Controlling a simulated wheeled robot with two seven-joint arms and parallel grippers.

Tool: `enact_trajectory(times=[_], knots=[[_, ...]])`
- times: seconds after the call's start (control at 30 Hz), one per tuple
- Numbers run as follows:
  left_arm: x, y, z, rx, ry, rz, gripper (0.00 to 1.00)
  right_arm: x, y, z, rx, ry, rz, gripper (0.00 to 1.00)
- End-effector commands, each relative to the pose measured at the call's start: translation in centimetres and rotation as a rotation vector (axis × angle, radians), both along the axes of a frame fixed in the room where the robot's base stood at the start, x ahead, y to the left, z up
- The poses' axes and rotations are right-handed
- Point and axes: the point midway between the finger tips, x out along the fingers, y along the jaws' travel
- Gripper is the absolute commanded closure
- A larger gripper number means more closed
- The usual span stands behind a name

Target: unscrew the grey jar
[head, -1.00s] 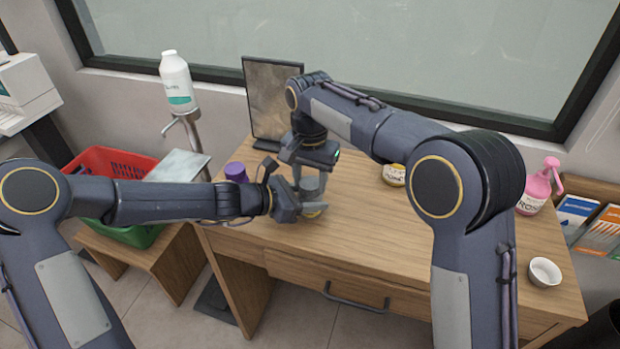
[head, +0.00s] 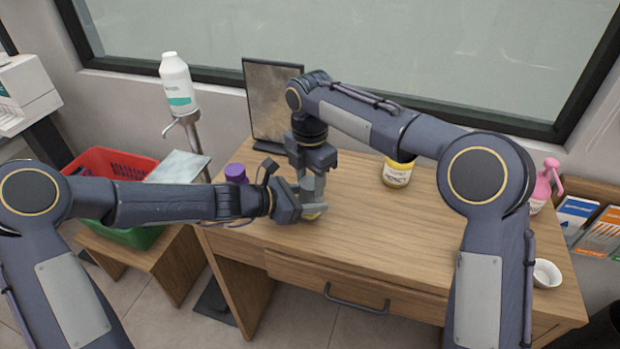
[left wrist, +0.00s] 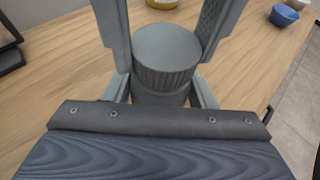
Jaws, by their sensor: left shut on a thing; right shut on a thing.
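The grey jar (left wrist: 160,98) stands upright in the middle of the left wrist view, with its ribbed grey lid (left wrist: 167,52) on top. My left gripper (head: 313,211) is shut on the jar's body from the left; its fingers show low on both sides of the jar in the left wrist view (left wrist: 160,94). My right gripper (head: 308,187) comes down from above and is shut on the lid, one finger on each side of it (left wrist: 168,50). In the head view the grippers mostly hide the jar.
A purple-lidded container (head: 236,173) stands left of the grippers, and a yellow-labelled jar (head: 397,174) stands to the right. A dark panel (head: 270,100) stands behind. A white bowl (head: 546,273) and a pink pump bottle (head: 543,188) are at the far right. The desk's middle (head: 390,225) is clear.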

Motion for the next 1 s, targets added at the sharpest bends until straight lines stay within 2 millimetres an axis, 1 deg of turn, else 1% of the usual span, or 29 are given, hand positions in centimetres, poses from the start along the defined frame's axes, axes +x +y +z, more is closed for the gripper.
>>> enact_trajectory(times=[0.03, 0.1, 0.7, 1.0], knots=[[-0.05, -0.04, -0.02, 0.000, 0.000, -0.001, 1.00, 0.03, -0.02, 0.01, 0.001, -0.001, 0.064, 0.85], [-0.04, -0.02, -0.02, 0.000, 0.000, -0.001, 1.00, 0.03, 0.00, 0.02, 0.001, -0.001, 0.127, 0.85], [-0.01, 0.00, -0.02, 0.000, 0.001, 0.000, 1.00, 0.02, 0.01, 0.04, 0.001, -0.001, 0.118, 0.85], [-0.01, 0.01, -0.03, 0.000, 0.001, 0.000, 1.00, 0.04, 0.01, 0.83, 0.000, -0.001, 0.117, 0.85]])
